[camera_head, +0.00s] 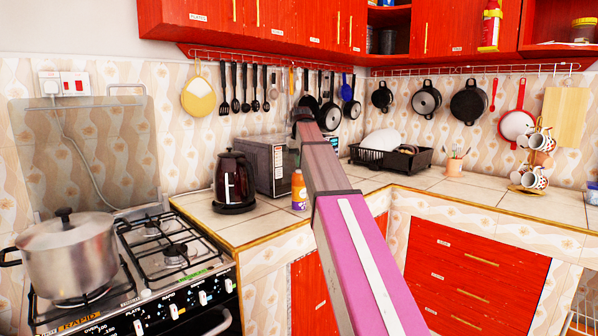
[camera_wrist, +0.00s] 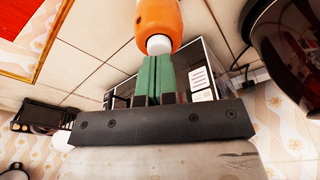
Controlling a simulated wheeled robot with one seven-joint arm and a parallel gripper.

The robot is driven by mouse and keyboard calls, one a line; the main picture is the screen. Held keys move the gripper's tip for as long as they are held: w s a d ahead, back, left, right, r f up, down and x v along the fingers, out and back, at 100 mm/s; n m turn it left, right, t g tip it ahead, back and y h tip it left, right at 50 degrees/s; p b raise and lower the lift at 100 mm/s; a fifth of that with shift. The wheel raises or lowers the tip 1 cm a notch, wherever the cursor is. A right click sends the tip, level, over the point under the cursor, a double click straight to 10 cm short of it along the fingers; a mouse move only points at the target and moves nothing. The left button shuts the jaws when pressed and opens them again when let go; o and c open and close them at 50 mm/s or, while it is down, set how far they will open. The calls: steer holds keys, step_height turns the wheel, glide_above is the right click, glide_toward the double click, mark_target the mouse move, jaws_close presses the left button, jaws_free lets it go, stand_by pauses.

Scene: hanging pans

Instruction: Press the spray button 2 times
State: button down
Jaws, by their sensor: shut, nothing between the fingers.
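An orange spray can (camera_head: 298,190) with a purple lower part stands on the tiled counter, just right of the black kettle. In the wrist view the can (camera_wrist: 160,18) shows at the top, with its white spray button (camera_wrist: 158,45) pointing toward my fingers. My gripper (camera_wrist: 154,58) has its two green fingers shut together with nothing between them. Their tips are at or very close to the white button; I cannot tell whether they touch it. In the head view my arm passes in front of the counter, and my fingers cannot be made out.
The black kettle (camera_head: 234,180) stands close left of the can, and a microwave (camera_head: 268,165) is behind it. A stove (camera_head: 160,262) with a large pot (camera_head: 70,252) is at the left. A dish rack (camera_head: 385,156) stands farther right. Counter at the right is mostly clear.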

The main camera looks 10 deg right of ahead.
steer(key=shift+f, duration=0.7)
steer(key=shift+r, duration=0.15)
stand_by(0.4)
steer(key=shift+r, duration=1.1)
steer(key=shift+f, duration=1.15)
stand_by(0.8)
steer(key=shift+r, duration=1.15)
steer(key=shift+r, duration=0.1)
steer(key=shift+r, duration=2.4)
